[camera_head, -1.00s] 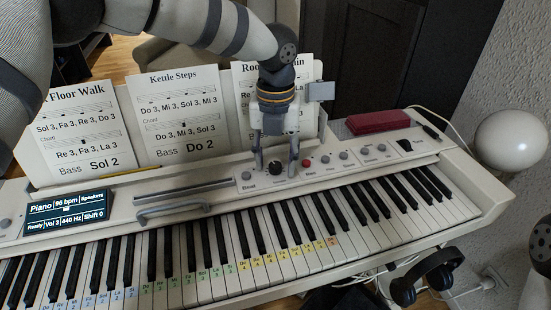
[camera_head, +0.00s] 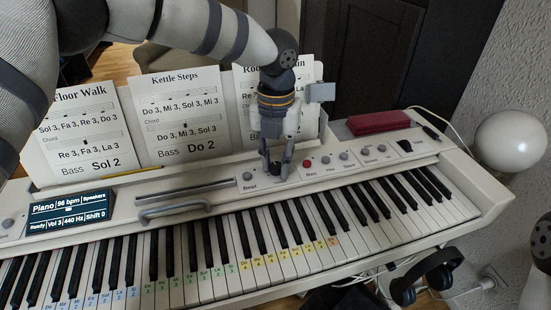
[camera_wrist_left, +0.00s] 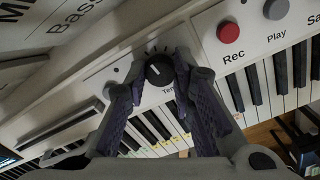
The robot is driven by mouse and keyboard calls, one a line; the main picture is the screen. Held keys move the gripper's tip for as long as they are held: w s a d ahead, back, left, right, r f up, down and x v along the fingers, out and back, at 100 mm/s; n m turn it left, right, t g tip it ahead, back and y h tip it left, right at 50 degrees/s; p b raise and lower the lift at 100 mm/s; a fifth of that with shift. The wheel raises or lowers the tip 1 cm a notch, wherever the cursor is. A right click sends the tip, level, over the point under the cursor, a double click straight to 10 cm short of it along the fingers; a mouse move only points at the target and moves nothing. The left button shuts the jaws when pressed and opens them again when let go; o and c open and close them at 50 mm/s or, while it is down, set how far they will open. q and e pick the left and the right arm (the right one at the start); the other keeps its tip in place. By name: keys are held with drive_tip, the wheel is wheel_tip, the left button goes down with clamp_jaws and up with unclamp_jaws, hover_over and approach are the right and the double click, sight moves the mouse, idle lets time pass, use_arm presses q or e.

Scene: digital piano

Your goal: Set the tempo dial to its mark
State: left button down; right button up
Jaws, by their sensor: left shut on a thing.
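The tempo dial (camera_wrist_left: 158,71) is a black round knob with a white pointer line, and small tick marks show around its upper edge in the left wrist view. The label below it is partly hidden. My left gripper (camera_head: 275,168) points down at the panel with its fingers on either side of the dial (camera_head: 275,170), shut on it. In the left wrist view the purple-padded fingertips (camera_wrist_left: 158,74) flank the knob. The display (camera_head: 70,208) reads 96 bpm. My right gripper is not in view.
A grey knob or button (camera_head: 247,176) marked Beat is left of the dial, and the red Rec button (camera_head: 307,163) is close on its right. Sheet music (camera_head: 180,115) stands behind. A red case (camera_head: 378,122) lies at the back right.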

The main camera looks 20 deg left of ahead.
use_arm(q)
drive_tip(key=shift+m, duration=2.2)
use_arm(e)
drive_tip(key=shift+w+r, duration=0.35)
use_arm(q)
drive_tip(key=c, duration=1.3)
unclamp_jaws()
drive_tip(key=shift+c, duration=0.2)
